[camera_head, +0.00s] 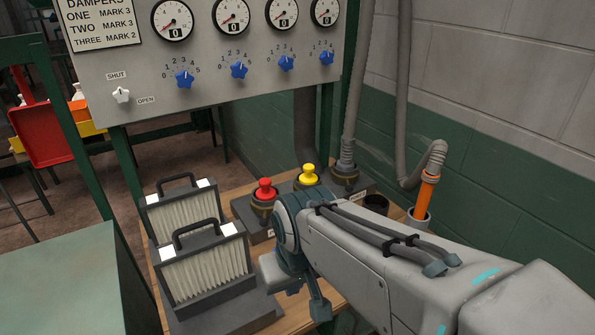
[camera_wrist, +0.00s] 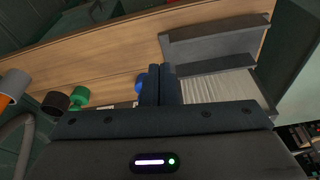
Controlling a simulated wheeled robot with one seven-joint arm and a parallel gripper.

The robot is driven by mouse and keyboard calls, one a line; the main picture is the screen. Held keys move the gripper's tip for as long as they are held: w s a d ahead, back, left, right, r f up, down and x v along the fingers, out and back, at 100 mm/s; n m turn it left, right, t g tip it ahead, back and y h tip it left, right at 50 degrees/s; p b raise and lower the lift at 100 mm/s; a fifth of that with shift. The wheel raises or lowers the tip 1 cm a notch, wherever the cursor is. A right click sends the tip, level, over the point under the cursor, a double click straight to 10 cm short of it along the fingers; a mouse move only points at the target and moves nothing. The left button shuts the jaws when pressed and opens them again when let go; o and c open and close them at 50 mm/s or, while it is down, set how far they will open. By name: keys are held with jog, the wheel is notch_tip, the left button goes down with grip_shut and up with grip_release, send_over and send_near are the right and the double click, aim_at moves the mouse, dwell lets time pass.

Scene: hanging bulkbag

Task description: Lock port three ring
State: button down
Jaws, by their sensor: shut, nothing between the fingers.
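My gripper (camera_wrist: 160,70) is shut and empty in the wrist view, its two dark fingers pressed together. A blue knob (camera_wrist: 139,84) shows just left of the fingertips, partly hidden by them. A green knob (camera_wrist: 80,95) and a dark open cup (camera_wrist: 55,101) lie further left. In the head view, a red knob (camera_head: 264,188) and a yellow knob (camera_head: 308,174) stand on ports behind my arm, and a grey hose (camera_head: 347,155) enters a third fitting. No readable label tells which port is three.
Two pleated filters (camera_head: 205,262) stand left of my arm on the wooden bench (camera_head: 237,194). An orange-ended hose (camera_head: 427,190) stands in a grey cup at right. The gauge panel (camera_head: 215,65) with blue dials rises behind; a green surface (camera_head: 65,280) is at left.

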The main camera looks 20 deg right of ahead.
aim_at(348, 185)
jog(key=w+d+h+p, duration=0.1)
jog(key=w+d+h, duration=0.1)
jog(key=w+d, duration=0.5)
jog(key=w+d+f+m+h+p, duration=0.1)
jog(key=w+d, duration=0.7)
jog(key=w, duration=0.6)
jog(key=w+d+f+t+h, duration=0.1)
jog(key=w+d+h, duration=0.1)
jog(key=w+d, duration=0.5)
jog(key=w, duration=0.4)
jog(key=shift+d+f+m+h+p, duration=0.25)
jog(key=shift+d+m+h+p, duration=0.05)
jog(key=shift+d+m+p, duration=0.1)
jog(key=p+x, duration=0.1)
jog(key=x, duration=0.8)
jog(key=shift+d+f+p, duration=0.1)
jog(key=shift+f+p, duration=0.2)
jog(key=shift+f, duration=0.05)
jog(key=shift+d+f+p, duration=0.25)
jog(key=shift+d+p, duration=0.05)
jog(key=shift+d, duration=0.65)
jog(key=shift+d+f+p, duration=0.25)
jog(key=shift+d, duration=0.75)
jog(key=shift+d, duration=0.1)
